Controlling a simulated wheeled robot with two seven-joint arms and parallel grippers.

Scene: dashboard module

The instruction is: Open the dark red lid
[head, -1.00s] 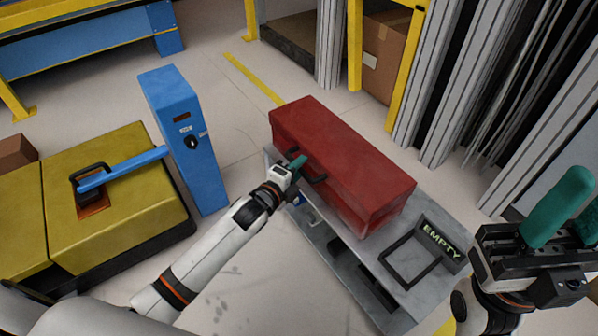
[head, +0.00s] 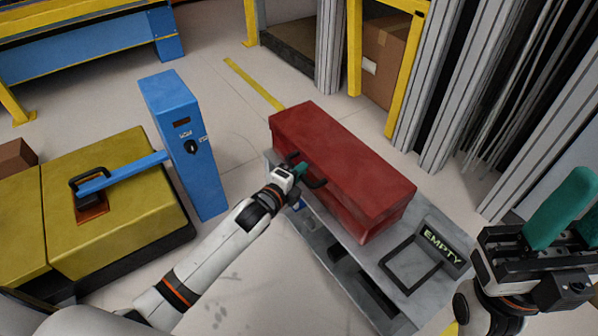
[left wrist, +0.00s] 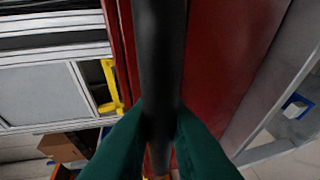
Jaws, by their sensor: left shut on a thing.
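The dark red lid (head: 345,160) tops a red box on a grey cart and looks closed in the head view. A black bar handle (head: 315,182) is on its near side. My left gripper (head: 299,170) is at this handle. In the left wrist view, the green fingers (left wrist: 160,135) are shut on the dark handle (left wrist: 158,60), with the red surface (left wrist: 225,65) behind it. My right gripper (head: 570,215) is at the right edge, its green fingers apart and empty, away from the box.
The grey cart (head: 395,300) carries a black frame with an "EMPTY" sign (head: 440,243) right of the box. A blue post (head: 185,140) and a yellow box (head: 110,195) stand on the left. Metal profiles (head: 440,80) stand behind. Open floor lies between post and cart.

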